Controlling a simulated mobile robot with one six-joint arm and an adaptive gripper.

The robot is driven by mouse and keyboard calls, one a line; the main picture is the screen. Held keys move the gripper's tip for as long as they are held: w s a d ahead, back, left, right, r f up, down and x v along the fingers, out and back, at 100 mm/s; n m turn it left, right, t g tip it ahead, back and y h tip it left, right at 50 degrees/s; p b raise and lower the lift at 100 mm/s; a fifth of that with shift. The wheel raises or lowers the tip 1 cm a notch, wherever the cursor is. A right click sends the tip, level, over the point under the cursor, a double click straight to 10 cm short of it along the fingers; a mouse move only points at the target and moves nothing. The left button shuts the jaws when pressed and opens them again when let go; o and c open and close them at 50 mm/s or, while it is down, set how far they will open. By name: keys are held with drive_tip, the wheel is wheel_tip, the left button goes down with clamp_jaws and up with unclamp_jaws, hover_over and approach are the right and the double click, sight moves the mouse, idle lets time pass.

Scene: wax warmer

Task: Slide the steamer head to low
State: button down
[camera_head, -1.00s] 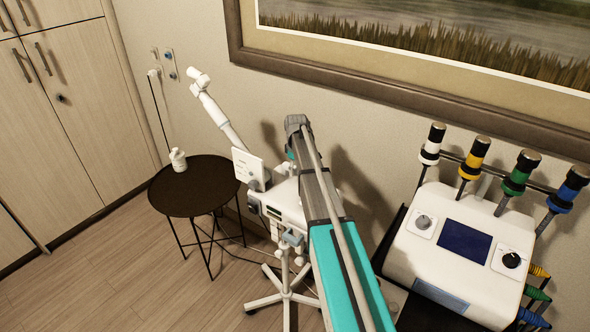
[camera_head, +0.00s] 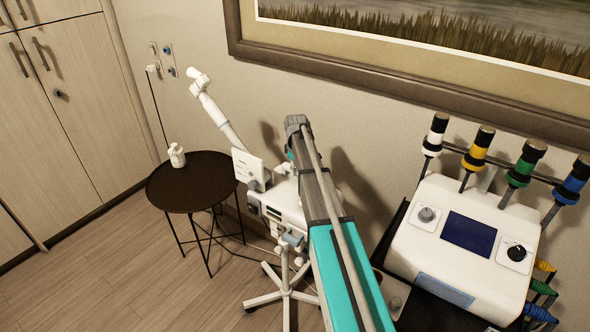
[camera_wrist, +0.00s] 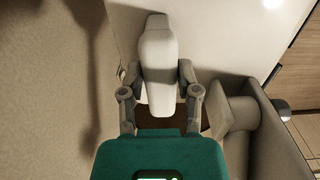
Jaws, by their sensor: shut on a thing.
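The steamer stands in the head view with a white body (camera_head: 288,204) on a wheeled base. Its long white arm (camera_head: 226,127) slants up to the left, ending in a small white head (camera_head: 199,78). In the wrist view, my gripper (camera_wrist: 159,72) is shut on a pale, elongated, rounded part (camera_wrist: 158,50), one finger on each side. I cannot tell which part of the steamer this is. In the head view my own arm crosses in front of the steamer and hides my gripper and part of the steamer's body.
A dark round table (camera_head: 190,187) with a small white bottle (camera_head: 177,156) stands left of the steamer. A white machine with a blue screen (camera_head: 468,232) stands at the right. A framed picture (camera_head: 430,40) hangs behind. Cabinets (camera_head: 70,100) line the left. Floor is clear at front left.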

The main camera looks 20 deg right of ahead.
drive_tip(key=shift+s+a+f+b, duration=0.1)
drive_tip(key=shift+f+b, duration=1.05)
drive_tip(key=shift+f, duration=0.35)
drive_tip(key=shift+c, duration=1.6)
unclamp_jaws()
drive_tip(key=shift+r, duration=0.2)
